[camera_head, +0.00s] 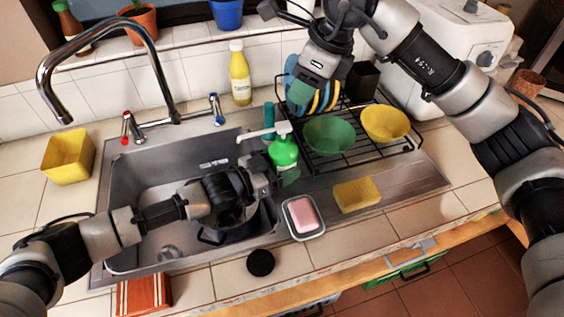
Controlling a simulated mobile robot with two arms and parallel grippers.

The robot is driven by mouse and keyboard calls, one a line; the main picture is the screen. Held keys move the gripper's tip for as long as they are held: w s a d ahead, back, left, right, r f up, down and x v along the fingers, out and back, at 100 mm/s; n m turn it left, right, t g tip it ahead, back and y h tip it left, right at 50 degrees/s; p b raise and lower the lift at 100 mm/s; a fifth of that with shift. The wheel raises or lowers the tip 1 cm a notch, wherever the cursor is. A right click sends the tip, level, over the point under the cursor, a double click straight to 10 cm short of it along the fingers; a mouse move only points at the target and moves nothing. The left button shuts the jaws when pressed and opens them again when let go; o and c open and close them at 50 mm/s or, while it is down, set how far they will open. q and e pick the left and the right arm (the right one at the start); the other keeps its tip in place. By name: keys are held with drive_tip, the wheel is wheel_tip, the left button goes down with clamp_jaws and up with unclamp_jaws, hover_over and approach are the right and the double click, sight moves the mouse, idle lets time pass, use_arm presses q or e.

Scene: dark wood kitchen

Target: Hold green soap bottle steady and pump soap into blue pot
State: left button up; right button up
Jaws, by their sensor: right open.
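The green soap bottle (284,152) with a white pump head stands upright at the sink's right edge, its spout pointing left. My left gripper (280,168) is low at the bottle, its fingers on either side of the body, and looks shut on it. My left wrist hides part of the dark pot (236,231), which sits in the sink basin; its blue colour is hard to make out. My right gripper (305,94) is open and empty, above and behind the bottle, in front of the plates in the rack.
A dish rack (341,166) holds a green bowl (329,136), a yellow bowl (385,123) and plates. A pink soap dish (303,217) and yellow sponge (357,194) lie in front. The faucet (155,75) arches at the left. A yellow bottle (239,75) stands behind.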

use_arm(q)
drive_tip(key=c, duration=0.6)
use_arm(e)
drive_tip(key=shift+c, duration=0.3)
use_arm(q)
drive_tip(key=shift+c, duration=0.2)
use_arm(e)
drive_tip(key=shift+m, duration=0.3)
drive_tip(key=c, duration=0.5)
drive_tip(key=shift+w+r+m, duration=0.1)
drive_tip(key=shift+r+m, duration=0.1)
drive_tip(key=shift+m, duration=0.4)
drive_tip(key=shift+c, duration=1.1)
drive_tip(key=m, duration=0.4)
drive_tip(key=r+m, duration=0.1)
drive_tip(key=m, duration=0.1)
drive_tip(key=shift+w+a+g, duration=0.1)
drive_tip(key=shift+w+g, duration=0.2)
drive_tip(key=shift+g, duration=0.1)
clamp_jaws()
drive_tip(key=r+m, duration=0.1)
drive_tip(key=m, duration=0.6)
drive_tip(key=w+r+m+g, duration=0.1)
drive_tip(key=r+m, duration=0.1)
drive_tip(key=m, duration=0.5)
drive_tip(key=r+m, duration=0.1)
drive_tip(key=m, duration=0.5)
drive_tip(key=shift+w+r+m+g+h, duration=0.15)
drive_tip(key=shift+r+m+g+h, duration=0.15)
drive_tip(key=shift+m, duration=0.1)
